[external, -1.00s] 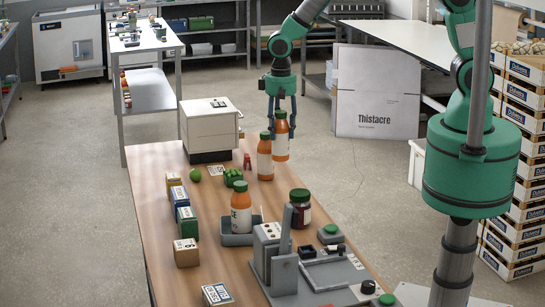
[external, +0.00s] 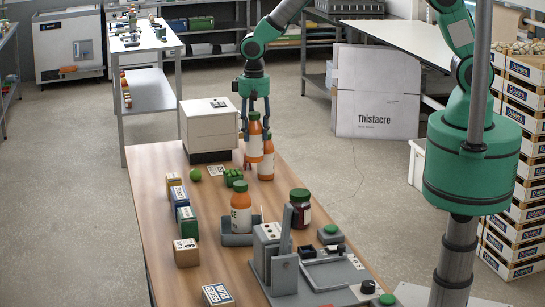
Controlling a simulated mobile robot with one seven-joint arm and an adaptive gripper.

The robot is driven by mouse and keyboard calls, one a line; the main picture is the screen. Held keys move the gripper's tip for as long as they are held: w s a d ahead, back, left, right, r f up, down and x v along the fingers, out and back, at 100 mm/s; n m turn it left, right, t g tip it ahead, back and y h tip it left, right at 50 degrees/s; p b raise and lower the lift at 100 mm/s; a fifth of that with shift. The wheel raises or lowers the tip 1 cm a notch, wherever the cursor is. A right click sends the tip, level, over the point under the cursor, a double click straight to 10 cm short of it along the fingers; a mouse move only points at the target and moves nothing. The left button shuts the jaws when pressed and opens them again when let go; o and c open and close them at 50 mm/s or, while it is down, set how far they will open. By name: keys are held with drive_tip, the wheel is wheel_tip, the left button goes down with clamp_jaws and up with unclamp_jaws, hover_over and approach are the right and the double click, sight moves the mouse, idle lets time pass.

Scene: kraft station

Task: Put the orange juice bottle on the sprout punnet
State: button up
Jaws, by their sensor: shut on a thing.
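My gripper (external: 255,118) is shut on an orange juice bottle (external: 254,142) with a dark green cap and a white label. It holds the bottle upright above the table's far right part. A third orange bottle (external: 241,210) stands in a grey tray nearer the camera. The small green punnet (external: 233,177), seemingly the sprout punnet, sits on the table, below and left of the held bottle. The held bottle is apart from the punnet.
A white box-shaped machine (external: 208,127) stands behind left on the wooden table (external: 150,165). A green ball-like fruit (external: 195,174) and several small boxes (external: 180,197) line the left. A dark red jar (external: 300,209) and a grey device (external: 315,270) stand at the front right.

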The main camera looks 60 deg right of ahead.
drive_tip(key=w+a, duration=0.2)
drive_tip(key=w, duration=0.4)
drive_tip(key=shift+a+f+p, duration=0.25)
drive_tip(key=shift+f+p, duration=0.05)
drive_tip(key=shift+p, duration=0.15)
drive_tip(key=shift+w, duration=0.1)
drive_tip(key=shift+w+a+f+p, duration=0.1)
drive_tip(key=shift+w+f+p, duration=0.15)
drive_tip(key=shift+f, duration=0.65)
drive_tip(key=shift+w+a+f+p, duration=0.1)
drive_tip(key=shift+f+p, duration=0.1)
drive_tip(key=shift+f, duration=0.65)
drive_tip(key=shift+f, duration=0.15)
drive_tip(key=o, duration=1.4)
drive_tip(key=shift+o, duration=0.2)
wheel_tip(320, 180, up, 12)
drive_tip(key=b, duration=0.1)
